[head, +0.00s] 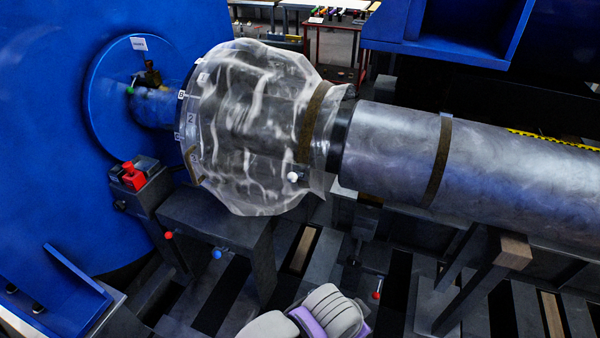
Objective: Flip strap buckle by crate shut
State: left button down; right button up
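Clear plastic wrap (255,120) covers the wide end of a horizontal shaft. A brown strap (313,125) runs around the wrap's right part. A small white knob (293,177) shows near this strap's lower end; I cannot tell whether it belongs to a buckle. A second brown strap (438,162) circles the bare grey shaft (490,165) to the right. I can make out no buckle clearly, nor whether one is open or shut. No crate can be told for certain.
A large blue housing (50,120) fills the left. A red switch (132,176) sits on a dark box beside it. A dark stand (225,220) is below the wrap. A wood-topped support (514,251) stands under the shaft. A red-framed bench (335,23) is behind.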

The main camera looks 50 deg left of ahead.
aim_at(291, 178)
jog(key=u, duration=1.95)
